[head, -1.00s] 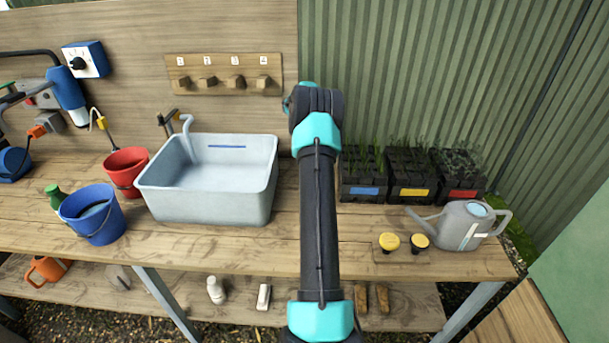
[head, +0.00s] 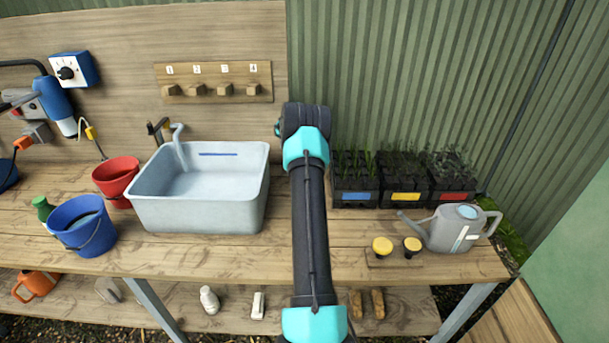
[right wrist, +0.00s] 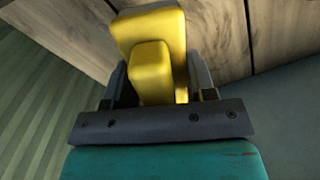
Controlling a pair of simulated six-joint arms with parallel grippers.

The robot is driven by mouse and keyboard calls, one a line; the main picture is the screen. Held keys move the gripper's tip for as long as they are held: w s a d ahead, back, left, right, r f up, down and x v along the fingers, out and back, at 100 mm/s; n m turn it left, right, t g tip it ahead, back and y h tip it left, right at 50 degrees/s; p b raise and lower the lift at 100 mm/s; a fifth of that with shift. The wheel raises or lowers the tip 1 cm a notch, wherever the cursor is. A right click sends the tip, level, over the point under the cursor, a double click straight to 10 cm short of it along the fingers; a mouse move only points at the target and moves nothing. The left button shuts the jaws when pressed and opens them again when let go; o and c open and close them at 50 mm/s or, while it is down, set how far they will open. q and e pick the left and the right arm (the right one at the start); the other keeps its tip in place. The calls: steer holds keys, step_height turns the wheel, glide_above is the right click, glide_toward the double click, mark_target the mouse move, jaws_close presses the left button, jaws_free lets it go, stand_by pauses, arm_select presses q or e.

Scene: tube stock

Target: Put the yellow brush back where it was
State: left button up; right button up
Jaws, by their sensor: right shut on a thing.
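The yellow brush (right wrist: 152,25) shows in the right wrist view as a yellow block with a smaller yellow block in front of it. My right gripper (right wrist: 158,78) is shut on it, with a dark finger on each side. No bristles can be made out. In the head view my right arm rises up the middle, and its gripper and the brush are hidden. A wooden rack (head: 214,76) with several numbered pegs is on the back wall, left of the arm, and its pegs look bare. My left gripper cannot be made out.
A grey sink (head: 197,215) stands left of my arm, with red (head: 116,176) and blue (head: 83,227) buckets beside it. Plant trays (head: 404,182), a watering can (head: 456,232) and two yellow-topped items (head: 382,247) are to the right. Two brown brushes (head: 377,303) lie on the lower shelf.

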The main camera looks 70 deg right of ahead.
steer(key=shift+f, duration=1.85)
steer(key=shift+f, duration=0.2)
steer(key=o, duration=0.9)
steer(key=shift+r, duration=0.15)
step_height(320, 180, up, 12)
steer(key=shift+r, duration=0.1)
